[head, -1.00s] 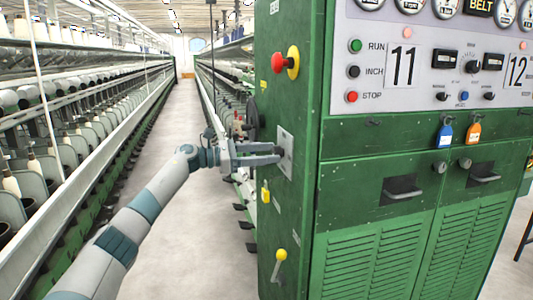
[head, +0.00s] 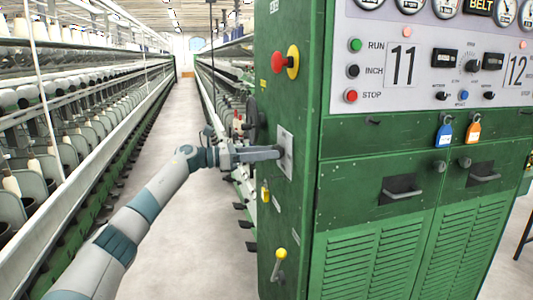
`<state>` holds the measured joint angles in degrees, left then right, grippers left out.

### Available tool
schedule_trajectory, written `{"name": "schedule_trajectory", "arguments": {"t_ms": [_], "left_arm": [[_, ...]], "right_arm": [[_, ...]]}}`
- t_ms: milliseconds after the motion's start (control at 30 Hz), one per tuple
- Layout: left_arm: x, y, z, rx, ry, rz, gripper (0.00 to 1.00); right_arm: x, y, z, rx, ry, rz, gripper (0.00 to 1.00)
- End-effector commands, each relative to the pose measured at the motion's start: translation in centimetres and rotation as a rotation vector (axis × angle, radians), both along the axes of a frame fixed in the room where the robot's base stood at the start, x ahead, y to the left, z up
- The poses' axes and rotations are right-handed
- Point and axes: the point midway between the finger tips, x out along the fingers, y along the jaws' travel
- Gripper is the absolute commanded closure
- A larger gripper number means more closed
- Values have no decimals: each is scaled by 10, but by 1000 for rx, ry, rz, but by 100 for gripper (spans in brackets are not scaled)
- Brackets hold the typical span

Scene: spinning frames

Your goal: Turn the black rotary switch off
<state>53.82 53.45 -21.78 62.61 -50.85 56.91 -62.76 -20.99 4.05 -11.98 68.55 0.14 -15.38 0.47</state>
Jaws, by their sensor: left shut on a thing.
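The black rotary switch (head: 281,150) sits on a pale grey plate (head: 287,169) on the narrow left side of the green cabinet. It is small here and mostly hidden by my fingers, so its pointer direction cannot be read. My left gripper (head: 277,153) reaches in from the left with its fingertips at the switch, shut on it. The fingers line up nearly as one bar in this view. My right gripper is not in view.
Above the plate is a red mushroom button (head: 279,63) on a yellow base. Below are a yellow padlock (head: 265,191) and a yellow-knobbed lever (head: 281,254). The cabinet front (head: 420,150) carries buttons, gauges and tags. A spinning-frame aisle (head: 175,200) lies open to the left.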

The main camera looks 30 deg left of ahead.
Motion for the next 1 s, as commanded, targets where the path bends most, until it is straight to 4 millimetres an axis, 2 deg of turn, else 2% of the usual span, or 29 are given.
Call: {"name": "schedule_trajectory", "arguments": {"t_ms": [333, 700, 1000], "left_arm": [[0, 1, 0, -238, 204, 1, 86], [1, 1, 0, -506, 434, 1, 86], [1, 1, 0, -723, 618, 2, 86]], "right_arm": [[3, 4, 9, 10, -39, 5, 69], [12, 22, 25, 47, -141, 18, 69], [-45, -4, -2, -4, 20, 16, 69]]}}
